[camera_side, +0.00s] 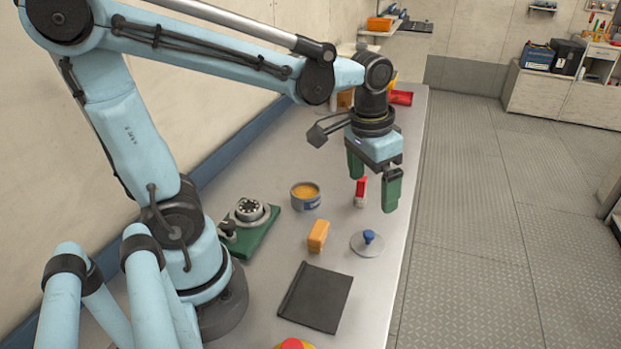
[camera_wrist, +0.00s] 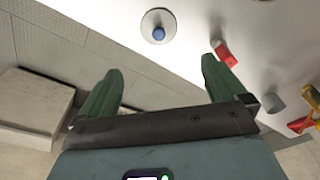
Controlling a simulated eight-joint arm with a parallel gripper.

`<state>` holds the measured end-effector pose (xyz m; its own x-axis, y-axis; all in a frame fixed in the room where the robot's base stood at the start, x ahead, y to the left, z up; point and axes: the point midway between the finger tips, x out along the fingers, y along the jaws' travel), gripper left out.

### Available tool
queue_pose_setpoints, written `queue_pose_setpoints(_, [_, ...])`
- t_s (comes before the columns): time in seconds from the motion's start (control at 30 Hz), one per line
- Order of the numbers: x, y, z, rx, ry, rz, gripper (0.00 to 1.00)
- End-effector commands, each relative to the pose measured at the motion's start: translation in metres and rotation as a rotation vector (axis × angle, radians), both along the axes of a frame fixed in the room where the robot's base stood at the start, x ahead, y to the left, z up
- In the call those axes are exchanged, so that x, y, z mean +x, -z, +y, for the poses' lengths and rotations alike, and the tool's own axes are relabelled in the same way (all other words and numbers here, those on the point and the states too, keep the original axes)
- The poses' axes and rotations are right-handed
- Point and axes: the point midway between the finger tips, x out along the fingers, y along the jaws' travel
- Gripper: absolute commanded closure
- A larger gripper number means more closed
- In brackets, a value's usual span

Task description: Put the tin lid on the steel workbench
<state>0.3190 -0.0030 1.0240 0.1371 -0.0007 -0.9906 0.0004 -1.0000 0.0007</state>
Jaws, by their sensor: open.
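The tin lid (camera_side: 357,249) is a flat grey disc with a blue knob (camera_side: 369,236) on top. It lies flat on the steel workbench (camera_side: 250,312), near the bench's right edge. In the wrist view the lid (camera_wrist: 148,20) shows at the top, ahead of the fingertips, with its knob (camera_wrist: 158,33) facing the camera. My gripper (camera_side: 372,194) has two green fingers, spread apart with nothing between them. It hangs above the bench, apart from the lid. In the wrist view my gripper (camera_wrist: 162,66) is also open and empty.
A small red-topped object (camera_side: 361,187) stands close by the fingers. An open tin (camera_side: 306,196), an orange block (camera_side: 318,235), a dark flat pad (camera_side: 315,297) and a round device on a green base (camera_side: 258,237) occupy the bench. Red and yellow items lie at its far end.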

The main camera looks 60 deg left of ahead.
Motion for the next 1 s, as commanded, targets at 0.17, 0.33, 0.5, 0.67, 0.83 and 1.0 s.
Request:
queue_pose_setpoints(0.17, [-0.017,-0.005,0.001,-0.001,0.0,-0.206,0.02])
queue_pose_setpoints(0.33, [-0.026,-0.006,0.002,0.0,0.001,-0.37,0.02])
queue_pose_setpoints(0.5, [-0.029,-0.006,0.003,0.001,0.001,-0.463,0.02])
queue_pose_setpoints(0.67, [-0.029,-0.006,0.003,0.001,0.0,-0.486,0.02])
queue_pose_setpoints(0.83, [-0.029,-0.006,0.003,0.001,0.0,-0.485,0.02])
queue_pose_setpoints(1.0, [-0.029,-0.006,0.003,0.001,-0.001,-0.483,0.0])
